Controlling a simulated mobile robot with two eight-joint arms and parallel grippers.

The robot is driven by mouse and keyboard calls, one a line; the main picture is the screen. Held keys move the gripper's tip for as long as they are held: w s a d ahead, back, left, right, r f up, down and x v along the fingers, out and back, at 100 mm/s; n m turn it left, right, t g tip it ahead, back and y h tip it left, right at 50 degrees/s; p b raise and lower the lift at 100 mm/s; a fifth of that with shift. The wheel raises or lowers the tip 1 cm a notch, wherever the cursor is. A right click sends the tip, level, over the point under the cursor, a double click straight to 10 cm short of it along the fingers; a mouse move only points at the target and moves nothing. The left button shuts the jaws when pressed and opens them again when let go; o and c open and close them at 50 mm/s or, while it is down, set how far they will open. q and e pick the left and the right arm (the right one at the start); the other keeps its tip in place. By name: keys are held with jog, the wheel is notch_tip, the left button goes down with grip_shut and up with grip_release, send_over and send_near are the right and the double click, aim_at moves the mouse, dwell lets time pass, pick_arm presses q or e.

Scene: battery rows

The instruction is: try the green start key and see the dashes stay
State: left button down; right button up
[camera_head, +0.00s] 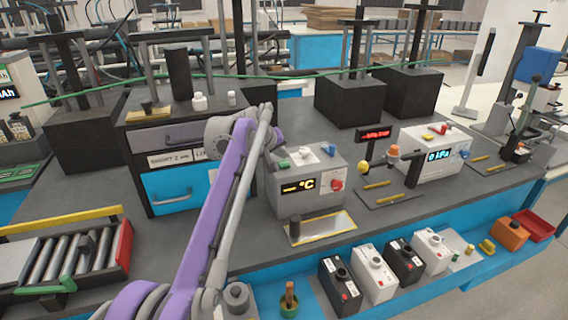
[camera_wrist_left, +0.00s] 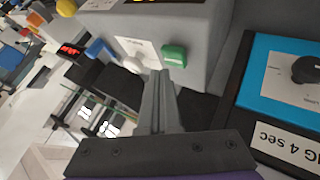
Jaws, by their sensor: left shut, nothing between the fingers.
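The grey meter box (camera_head: 290,205) stands on the bench in the middle of the head view. Its dark display (camera_head: 298,186) shows amber dashes and °C. On its top are the green start key (camera_head: 283,163), a white key (camera_head: 305,152) and a blue key (camera_head: 329,150); a red knob (camera_head: 336,185) is on its front. In the left wrist view my left gripper (camera_wrist_left: 161,76) is shut and empty, its tips beside the green key (camera_wrist_left: 174,56). I cannot tell whether they touch it. My right gripper is not in view.
A drawer unit (camera_head: 150,180) stands left of the box. A metal plate with a dark cylinder (camera_head: 322,228) lies in front. A white kPa meter (camera_head: 425,160) and a red-lit display (camera_head: 375,134) are to the right. Several battery-like boxes (camera_head: 340,285) line the front shelf.

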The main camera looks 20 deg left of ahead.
aim_at(283, 165)
pick_arm(q)
jog(key=shift+f, duration=0.2)
dwell(0.4)
jog(key=shift+f, duration=0.25)
jog(key=shift+f, duration=0.4)
dwell(0.6)
jog(key=shift+r, duration=0.1)
jog(key=shift+r+p, duration=0.7)
notch_tip(283, 165, up, 5)
jog(key=p, duration=0.4)
jog(key=shift+r, duration=0.1)
